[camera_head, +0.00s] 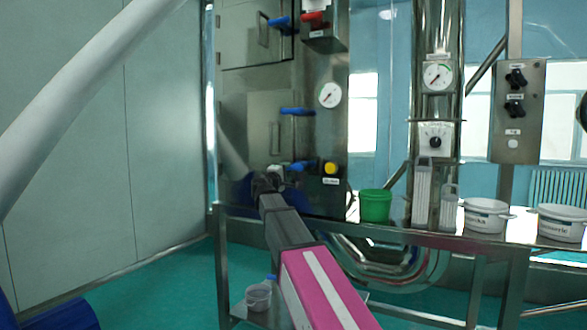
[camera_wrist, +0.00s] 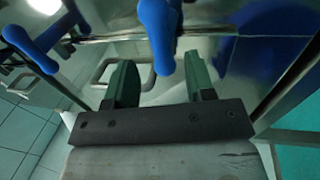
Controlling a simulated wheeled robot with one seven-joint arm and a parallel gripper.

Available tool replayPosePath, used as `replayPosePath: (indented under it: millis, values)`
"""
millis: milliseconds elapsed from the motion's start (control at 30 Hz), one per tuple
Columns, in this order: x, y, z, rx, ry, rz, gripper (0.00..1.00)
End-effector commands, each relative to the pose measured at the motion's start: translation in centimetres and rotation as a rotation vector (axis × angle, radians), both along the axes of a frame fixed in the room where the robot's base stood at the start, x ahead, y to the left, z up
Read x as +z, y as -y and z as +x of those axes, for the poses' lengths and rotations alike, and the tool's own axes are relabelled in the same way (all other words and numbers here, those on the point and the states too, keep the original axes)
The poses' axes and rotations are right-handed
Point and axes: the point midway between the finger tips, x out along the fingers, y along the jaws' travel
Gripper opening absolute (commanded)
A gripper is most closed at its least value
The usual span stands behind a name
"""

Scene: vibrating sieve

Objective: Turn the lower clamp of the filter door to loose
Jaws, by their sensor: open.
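The filter door (camera_head: 250,140) is a steel panel with a bar handle on the metal cabinet. A blue clamp lever (camera_head: 297,111) sits at its upper right and the lower blue clamp (camera_head: 303,166) near its bottom right. My gripper (camera_head: 268,183) is at the door's bottom edge, left of the lower clamp. In the wrist view my gripper (camera_wrist: 160,62) is open, with green fingers apart. A blue lever (camera_wrist: 161,30), which seems to be the lower clamp, hangs down between and beyond them. Whether the fingers touch it I cannot tell.
Another blue lever (camera_wrist: 68,28) shows at the wrist view's left. A red knob (camera_head: 314,18), a yellow button (camera_head: 330,168) and a gauge (camera_head: 330,95) are on the cabinet. A green cup (camera_head: 375,205) and white tubs (camera_head: 485,215) stand on the bench to the right.

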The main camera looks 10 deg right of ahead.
Motion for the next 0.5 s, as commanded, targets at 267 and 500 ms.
replayPosePath:
  millis: [267,500]
  values:
    - [1.0,2.8,4.2,-0.001,-0.001,0.001,0.49]
    - [1.4,4.1,5.8,-0.001,0.000,0.002,0.49]
